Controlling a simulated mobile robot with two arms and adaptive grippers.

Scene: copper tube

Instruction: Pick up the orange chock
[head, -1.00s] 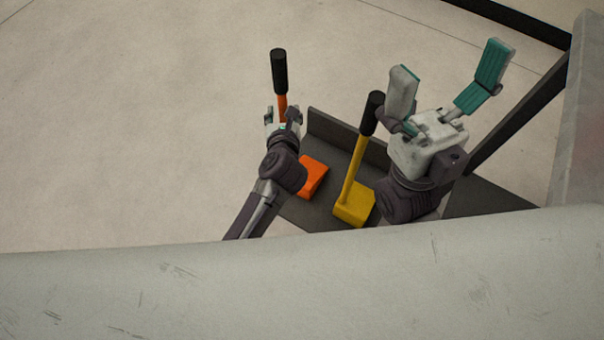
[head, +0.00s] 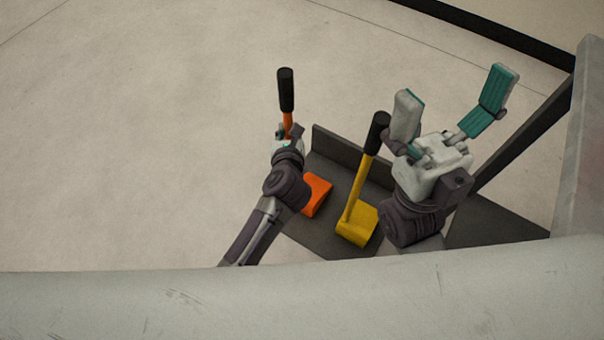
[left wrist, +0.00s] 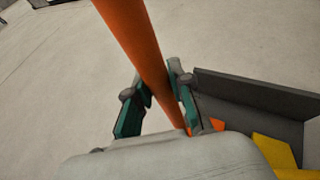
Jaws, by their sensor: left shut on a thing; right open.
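The orange chock (head: 317,194) has a wedge-shaped orange base and an orange handle with a black grip (head: 286,90). Its base shows over the dark tray, partly hidden by my left arm; I cannot tell if it touches the tray. My left gripper (head: 287,131) is shut on the orange handle below the black grip. In the left wrist view the orange handle (left wrist: 134,38) runs between the two teal-padded fingers (left wrist: 158,100). My right gripper (head: 450,108) is open and empty, fingers spread upward, to the right of the yellow chock.
A yellow chock (head: 357,225) with a black-gripped handle stands on the dark tray (head: 325,232), right of the orange one. The tray has a raised back wall (head: 350,153). A pale surface (head: 300,300) crosses the foreground. Open floor lies to the left.

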